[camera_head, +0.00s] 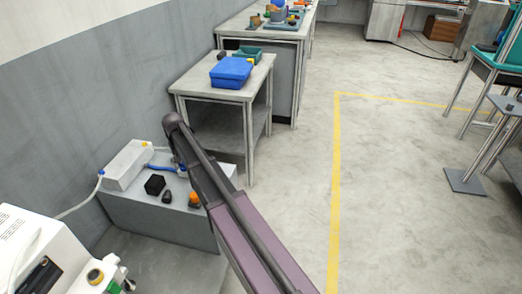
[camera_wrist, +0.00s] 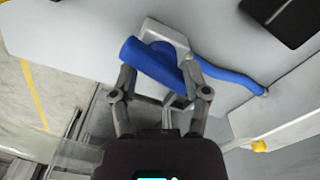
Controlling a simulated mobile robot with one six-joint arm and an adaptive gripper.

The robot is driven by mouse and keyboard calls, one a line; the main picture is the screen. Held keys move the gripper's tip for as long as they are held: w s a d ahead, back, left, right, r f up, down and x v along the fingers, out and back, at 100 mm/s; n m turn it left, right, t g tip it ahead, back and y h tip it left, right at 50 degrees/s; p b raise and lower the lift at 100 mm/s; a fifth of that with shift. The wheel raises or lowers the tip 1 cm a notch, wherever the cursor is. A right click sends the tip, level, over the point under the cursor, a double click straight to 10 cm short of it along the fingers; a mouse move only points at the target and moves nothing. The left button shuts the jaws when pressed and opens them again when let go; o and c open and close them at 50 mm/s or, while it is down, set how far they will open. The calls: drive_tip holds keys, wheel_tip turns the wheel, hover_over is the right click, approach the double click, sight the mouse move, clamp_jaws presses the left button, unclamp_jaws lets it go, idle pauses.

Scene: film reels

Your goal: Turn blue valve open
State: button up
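The blue valve handle (camera_wrist: 155,63) is a thick blue bar on a pale grey mount, lying slanted across the wrist view. A thinner curved blue piece (camera_wrist: 228,76) runs from it to the right. In the wrist view my gripper (camera_wrist: 158,76) has its fingers spread, with the handle between and just beyond the fingertips. I cannot tell whether either finger touches it. In the head view a blue part (camera_head: 163,168) shows beside the white box on the grey bench; my arm hides the gripper and part of the valve.
The low grey bench (camera_head: 150,212) also holds a white box (camera_head: 130,165), a black cube (camera_head: 154,185) and an orange-topped button (camera_head: 194,199). A white machine (camera_head: 50,250) stands at lower left. A table with a blue case (camera_head: 231,72) stands behind.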

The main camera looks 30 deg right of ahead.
drive_tip(key=m, duration=0.5)
drive_tip(key=shift+m, duration=0.4)
wheel_tip(320, 180, up, 14)
drive_tip(key=p, duration=1.4)
drive_tip(key=s+d+f+n+h+b, duration=0.3)
drive_tip(key=d+n+b, duration=0.3)
drive_tip(key=d, duration=0.4)
drive_tip(key=s+d+f+n+h+b, duration=0.4)
drive_tip(key=d+f+n+b, duration=0.1)
drive_tip(key=d+n+b, duration=0.2)
drive_tip(key=s+d+f+n+t+h+b, duration=0.1)
drive_tip(key=s+d+f+n+h+b, duration=0.2)
drive_tip(key=d+n+b, duration=0.4)
drive_tip(key=shift+s+d+f+n+h, duration=0.35)
drive_tip(key=shift+d+f, duration=0.55)
drive_tip(key=shift+d, duration=1.9)
drive_tip(key=shift+w, duration=0.1)
